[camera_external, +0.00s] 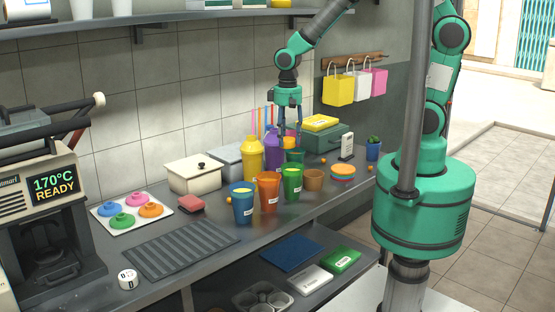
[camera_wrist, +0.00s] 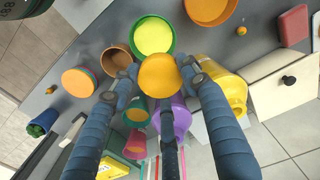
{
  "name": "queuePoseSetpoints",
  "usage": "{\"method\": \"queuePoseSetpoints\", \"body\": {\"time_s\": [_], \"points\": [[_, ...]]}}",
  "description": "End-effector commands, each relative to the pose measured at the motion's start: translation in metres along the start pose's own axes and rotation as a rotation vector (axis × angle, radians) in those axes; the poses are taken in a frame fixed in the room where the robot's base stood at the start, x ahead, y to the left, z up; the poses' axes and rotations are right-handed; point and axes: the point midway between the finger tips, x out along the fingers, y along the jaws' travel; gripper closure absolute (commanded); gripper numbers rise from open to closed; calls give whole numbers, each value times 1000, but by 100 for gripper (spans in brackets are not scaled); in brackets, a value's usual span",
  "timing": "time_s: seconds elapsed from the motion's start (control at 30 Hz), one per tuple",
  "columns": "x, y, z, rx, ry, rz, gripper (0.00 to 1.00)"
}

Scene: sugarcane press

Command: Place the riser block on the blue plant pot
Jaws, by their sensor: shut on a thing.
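My gripper (camera_external: 290,139) is above the counter, among the cups and shakers. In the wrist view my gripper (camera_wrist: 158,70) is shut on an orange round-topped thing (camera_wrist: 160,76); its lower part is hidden. The blue plant pot (camera_external: 373,151), with a small green plant, stands upright at the counter's right end, apart from my gripper. The pot also shows at the left of the wrist view (camera_wrist: 40,124). I cannot tell which thing is the riser block, or whether the held orange thing is it.
A yellow shaker (camera_external: 250,158) and a purple shaker (camera_external: 273,150) stand close to my gripper. Blue (camera_external: 243,207), orange (camera_external: 269,194) and green (camera_external: 292,185) cups stand in front. A brown cup (camera_external: 313,181), stacked coloured discs (camera_external: 343,171) and a white upright block (camera_external: 347,146) are towards the pot.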

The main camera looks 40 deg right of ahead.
Motion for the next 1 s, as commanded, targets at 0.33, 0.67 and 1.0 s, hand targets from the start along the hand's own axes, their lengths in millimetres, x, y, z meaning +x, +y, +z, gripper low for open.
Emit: {"method": "queuePoseSetpoints", "body": {"time_s": [0.33,0.67,1.0], "points": [[-1,84,-2,136,1,0,81],[-2,156,9,261,1,0,81],[-1,226,33,389,2,0,81]]}}
